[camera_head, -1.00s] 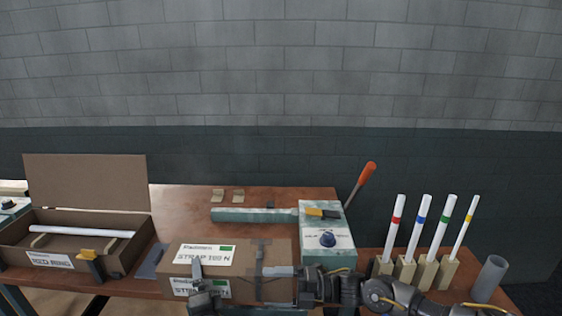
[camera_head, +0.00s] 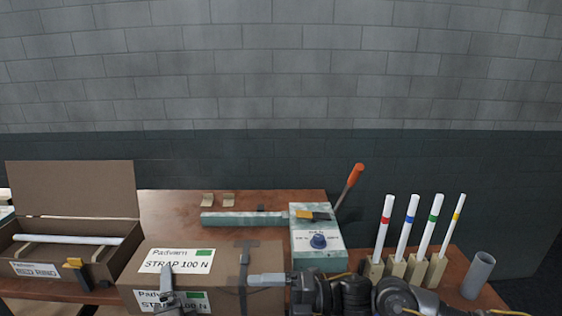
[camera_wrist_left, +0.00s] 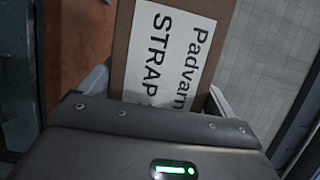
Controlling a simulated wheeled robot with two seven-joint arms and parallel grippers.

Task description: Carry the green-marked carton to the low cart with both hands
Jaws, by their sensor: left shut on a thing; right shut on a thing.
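The green-marked carton (camera_head: 222,268) is brown, with white "Padvarn STRAP 100 N" labels and green squares. It is at the front of the bench in the head view, its lower part cut off by the frame. My left gripper (camera_head: 168,280) is shut on its front left part. In the left wrist view the carton (camera_wrist_left: 121,50) sits between the left gripper's fingers (camera_wrist_left: 158,97). My right gripper (camera_head: 266,280) is shut on the carton's right part, beside a dark strap (camera_head: 243,265). The low cart is not identifiable in these views.
An open carton (camera_head: 70,190) holding a white tube stands at left. A teal device (camera_head: 318,255) with an orange-handled lever (camera_head: 350,184) is behind the right gripper. Several colour-banded tubes (camera_head: 410,228) stand in blocks at right, beside a grey cup (camera_head: 478,275).

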